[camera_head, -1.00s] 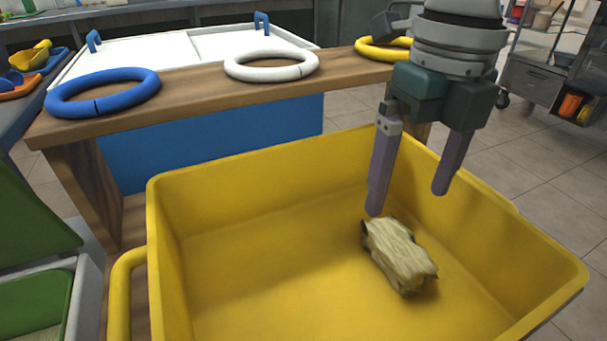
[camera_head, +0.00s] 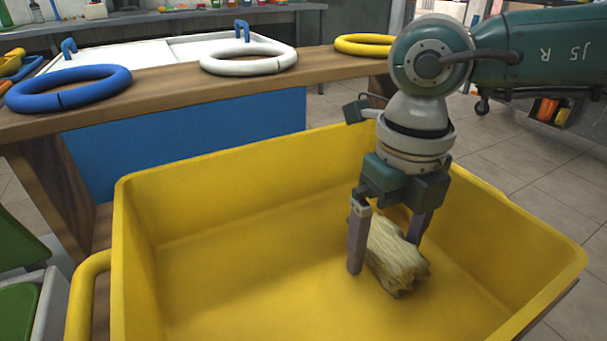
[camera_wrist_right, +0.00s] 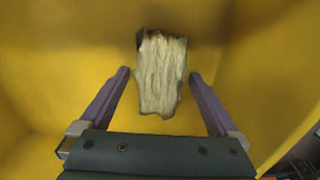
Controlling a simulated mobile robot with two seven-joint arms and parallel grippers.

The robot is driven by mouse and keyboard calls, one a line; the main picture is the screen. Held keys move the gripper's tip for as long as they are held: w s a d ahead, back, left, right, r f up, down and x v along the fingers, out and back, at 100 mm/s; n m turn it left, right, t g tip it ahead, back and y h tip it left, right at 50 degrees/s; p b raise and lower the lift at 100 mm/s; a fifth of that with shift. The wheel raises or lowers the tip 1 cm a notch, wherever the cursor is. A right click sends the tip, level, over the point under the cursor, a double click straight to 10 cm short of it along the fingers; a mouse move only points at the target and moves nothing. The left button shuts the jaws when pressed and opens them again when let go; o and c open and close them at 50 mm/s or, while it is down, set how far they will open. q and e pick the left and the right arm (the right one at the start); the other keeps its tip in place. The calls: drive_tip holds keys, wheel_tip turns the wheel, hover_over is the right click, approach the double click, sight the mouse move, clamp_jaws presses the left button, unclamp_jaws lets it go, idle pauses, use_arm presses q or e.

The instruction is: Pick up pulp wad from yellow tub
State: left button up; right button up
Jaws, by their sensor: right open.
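The pulp wad (camera_head: 394,256) is a pale, fibrous, ragged block lying on the floor of the yellow tub (camera_head: 230,215), toward its right side. My right gripper (camera_head: 386,255) is inside the tub, pointing down, open, with one finger on each side of the wad. In the right wrist view the wad (camera_wrist_right: 162,75) lies between and ahead of the two fingertips (camera_wrist_right: 160,72), with a visible gap on both sides. In the head view the gripper hides part of the wad's upper end. My left gripper is not in view.
A wooden shelf behind the tub holds a blue ring (camera_head: 68,88), a white ring (camera_head: 248,59) and a yellow ring (camera_head: 368,44). The tub's walls stand around my right gripper. The tub's left floor is empty.

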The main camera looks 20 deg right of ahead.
drive_tip(key=c, duration=1.5)
drive_tip(key=shift+o, duration=0.2)
drive_tip(key=shift+r, duration=0.1)
